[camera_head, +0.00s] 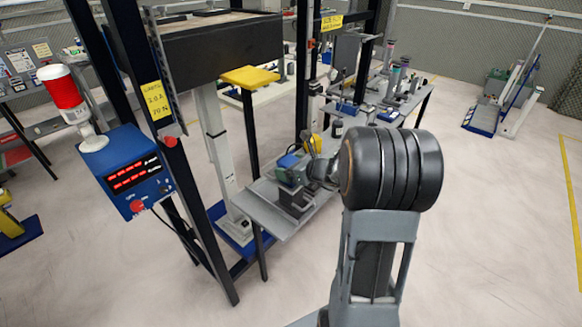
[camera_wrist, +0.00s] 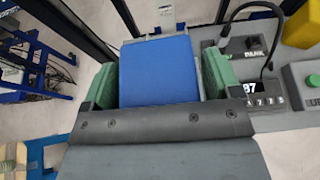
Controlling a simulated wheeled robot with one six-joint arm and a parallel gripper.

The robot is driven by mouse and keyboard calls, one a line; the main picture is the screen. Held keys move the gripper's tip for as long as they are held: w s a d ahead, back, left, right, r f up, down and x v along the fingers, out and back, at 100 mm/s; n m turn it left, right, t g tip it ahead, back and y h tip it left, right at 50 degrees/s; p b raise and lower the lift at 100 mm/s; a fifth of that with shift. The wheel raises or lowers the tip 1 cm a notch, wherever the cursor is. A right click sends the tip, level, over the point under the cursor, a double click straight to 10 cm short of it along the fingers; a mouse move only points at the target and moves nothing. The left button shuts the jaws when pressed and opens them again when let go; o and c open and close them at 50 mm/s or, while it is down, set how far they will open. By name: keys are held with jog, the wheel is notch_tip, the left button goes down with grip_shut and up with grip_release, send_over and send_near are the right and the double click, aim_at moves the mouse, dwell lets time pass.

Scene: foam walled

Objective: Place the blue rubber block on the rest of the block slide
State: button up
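The blue rubber block (camera_wrist: 160,72) fills the space between the two green finger pads of my gripper (camera_wrist: 160,88) in the wrist view. The pads lie close along its left and right sides, and the gripper looks shut on it. In the head view my gripper (camera_head: 292,174) is partly hidden by its own wrist, with a bit of the blue block (camera_head: 288,160) showing. It is over a dark stand (camera_head: 296,200) on a grey bench. A grey part, perhaps of the block slide (camera_wrist: 172,28), shows just beyond the block. Contact between the two cannot be told.
The grey bench (camera_head: 262,222) stands inside a dark frame (camera_head: 198,245). A blue control box (camera_head: 127,172) with a red lamp stands at the left. Grey boxes with a display (camera_wrist: 250,92) and a cable sit right of the gripper. A yellow pad (camera_head: 250,77) is above.

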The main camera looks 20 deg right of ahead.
jog(key=shift+o, duration=0.3)
jog(key=shift+r, duration=0.2)
jog(key=shift+s+d+r, duration=0.1)
jog(key=shift+s+d, duration=0.05)
jog(key=v, duration=1.1)
jog(key=s+a+n+g+h, duration=0.2)
jog(key=s+a+n+g, duration=0.2)
jog(key=n, duration=1.1)
jog(key=s+a+n+g+h, duration=0.3)
jog(key=s+a+n, duration=0.5)
jog(key=n, duration=0.8)
jog(key=a+f+g, duration=0.1)
jog(key=a, duration=0.2)
jog(key=shift+s+a+g+h+p, duration=0.15)
jog(key=shift+s+g+h+p, duration=0.15)
jog(key=shift+s, duration=0.05)
